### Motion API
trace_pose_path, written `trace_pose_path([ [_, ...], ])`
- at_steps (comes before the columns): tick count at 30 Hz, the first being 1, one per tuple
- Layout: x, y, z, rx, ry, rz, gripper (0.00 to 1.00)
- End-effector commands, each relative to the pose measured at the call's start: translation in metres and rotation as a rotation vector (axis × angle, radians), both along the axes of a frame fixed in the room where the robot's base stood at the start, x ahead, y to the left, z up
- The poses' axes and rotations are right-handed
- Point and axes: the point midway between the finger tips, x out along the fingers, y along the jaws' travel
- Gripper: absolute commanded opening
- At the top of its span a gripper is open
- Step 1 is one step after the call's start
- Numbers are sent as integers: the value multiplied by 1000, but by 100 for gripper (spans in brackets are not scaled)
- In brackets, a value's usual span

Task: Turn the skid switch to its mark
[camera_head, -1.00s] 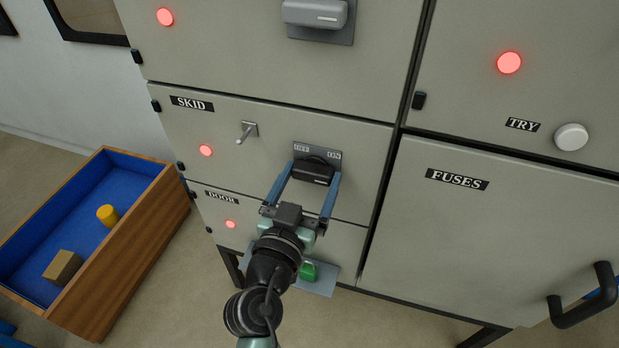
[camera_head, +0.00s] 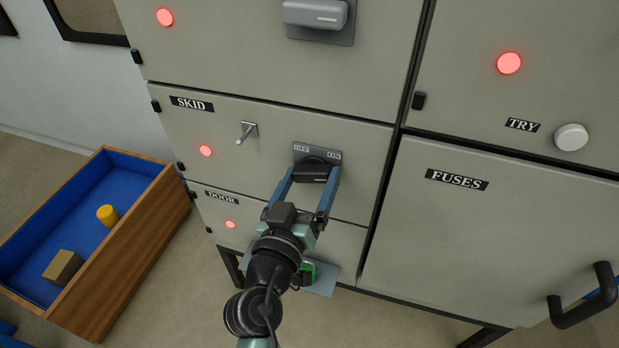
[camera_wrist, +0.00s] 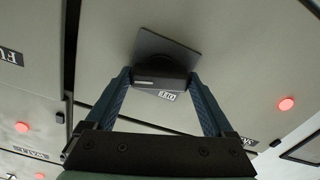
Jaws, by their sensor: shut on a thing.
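The skid switch (camera_head: 312,172) is a dark rotary handle on a grey plate (camera_head: 318,148) marked OFF at left and ON at right. It sits on the drawer panel labelled SKID (camera_head: 191,103). My gripper (camera_head: 313,178) is shut on the switch handle, one blue finger on each side. In the wrist view the handle (camera_wrist: 160,80) lies between the two fingers, with its pale line toward the left end. The plate (camera_wrist: 165,48) there looks tilted against the picture. The fingers and handle hide part of the plate.
A red lamp (camera_head: 205,150) and a toggle lever (camera_head: 246,132) are left of the switch. The DOOR panel (camera_head: 222,197) is below, another rotary switch (camera_head: 315,14) above. A FUSES door (camera_head: 457,180) is at right, a blue-lined wooden crate (camera_head: 150,208) at left.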

Motion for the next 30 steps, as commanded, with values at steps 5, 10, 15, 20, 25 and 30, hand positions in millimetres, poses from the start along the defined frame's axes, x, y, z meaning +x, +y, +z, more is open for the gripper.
trace_pose_path([
  [5, 0, 0, 0, -162, 55, -1, 32],
  [10, 0, 0, 0, -317, 106, 0, 32],
  [15, 0, 0, 0, -470, 155, 0, 32],
  [20, 0, 0, 0, -615, 202, 0, 32],
  [25, 0, 0, 1, -768, 252, 0, 32],
  [30, 0, 0, 0, -912, 300, 1, 32],
])
